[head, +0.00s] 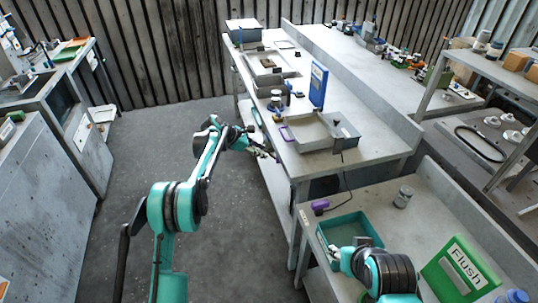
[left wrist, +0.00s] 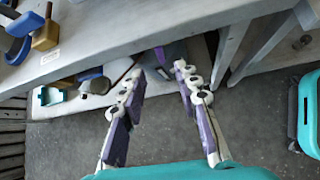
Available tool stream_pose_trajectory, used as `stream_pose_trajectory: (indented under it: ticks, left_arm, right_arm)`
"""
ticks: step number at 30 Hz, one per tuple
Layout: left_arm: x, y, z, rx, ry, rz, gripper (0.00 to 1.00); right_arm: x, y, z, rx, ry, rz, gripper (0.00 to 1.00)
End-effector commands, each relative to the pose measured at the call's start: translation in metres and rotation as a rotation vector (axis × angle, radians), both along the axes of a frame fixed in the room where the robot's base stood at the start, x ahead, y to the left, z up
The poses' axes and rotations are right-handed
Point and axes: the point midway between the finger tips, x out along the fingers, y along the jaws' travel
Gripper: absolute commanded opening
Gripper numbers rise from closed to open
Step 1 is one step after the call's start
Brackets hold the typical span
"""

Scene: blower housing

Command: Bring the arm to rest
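My left arm reaches up from the bottom left in the head view. Its gripper (head: 264,152) is beside the near long edge of the grey workbench (head: 375,157), over the aisle side. In the left wrist view the two fingers (left wrist: 159,70) stand apart with nothing held between them; the bench edge and a lower shelf show beyond them. My right arm shows at the bottom right of the head view. Its gripper (head: 336,256) is over the teal tray (head: 323,236), and its finger opening cannot be made out.
On the bench are a grey open bin (head: 310,132), a blue upright panel (head: 318,84) and small parts. A green "Flush" box (head: 460,268) and a metal cylinder (head: 403,197) stand on the right table. The floor aisle (head: 130,180) on the left is clear.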

Motion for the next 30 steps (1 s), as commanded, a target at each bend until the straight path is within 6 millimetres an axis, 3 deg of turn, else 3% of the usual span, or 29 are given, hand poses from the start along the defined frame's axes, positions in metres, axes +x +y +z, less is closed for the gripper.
stream_pose_trajectory:
  ticks: [6,22,26,30]
  left_arm:
    - [-0.006,0.012,0.013,0.0,0.0,0.0,0.32]
    - [-0.009,0.013,0.019,0.012,-0.012,-0.01,0.32]
    - [-0.025,0.016,0.046,0.081,-0.075,-0.063,0.32]
    - [-0.064,0.024,0.09,0.223,-0.197,-0.179,0.32]
  right_arm:
    - [0.0,0.0,0.0,0.0,0.0,0.0,0.4]
    - [0.0,0.0,0.0,0.0,0.0,0.0,0.4]
    - [0.0,0.0,0.0,0.0,0.0,0.0,0.4]
    - [0.0,0.0,0.0,0.0,0.0,0.0,0.4]
